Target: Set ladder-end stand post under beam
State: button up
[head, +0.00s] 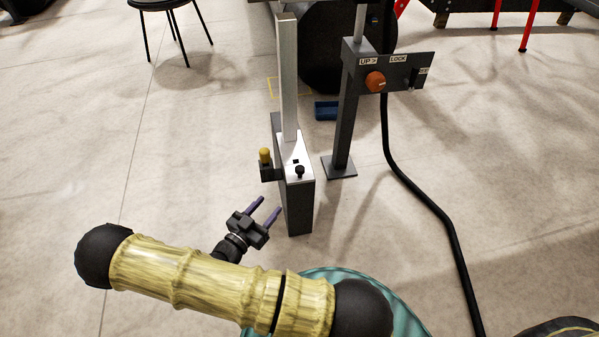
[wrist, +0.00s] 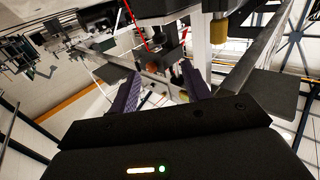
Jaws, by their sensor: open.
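The stand post (head: 288,75) is a pale upright bar rising from a tall dark box-shaped body (head: 299,205) with a light top plate. A yellow knob (head: 265,155) sits on a bracket on its left side, and a small black knob (head: 299,171) is on the top plate. My gripper (head: 267,206) is open and empty, low beside the body's left side, below the yellow knob. A yellow knob (wrist: 219,30) also shows in the wrist view, above and right of the fingers. The beam is not clearly seen; the post's top meets dark structure at the picture's upper edge.
A dark control column (head: 345,125) stands right of the stand, with a panel marked UP and LOCK and an orange knob (head: 375,81). A black hose (head: 425,200) runs down from it. A blue block (head: 326,111) lies behind. A stool (head: 170,10) is upper left. Left floor is clear.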

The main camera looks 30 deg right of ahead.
aim_at(298, 174)
jog(key=b+x, duration=0.2)
jog(key=x, duration=0.6)
jog(key=b+x, duration=0.3)
jog(key=x, duration=0.5)
jog(key=shift+d+f+b, duration=0.15)
jog(key=shift+f+b, duration=0.05)
jog(key=shift+b, duration=0.1)
jog(key=shift+w+d+r, duration=0.1)
jog(key=shift+w+d, duration=0.25)
jog(key=shift+d, duration=0.2)
grip_shut()
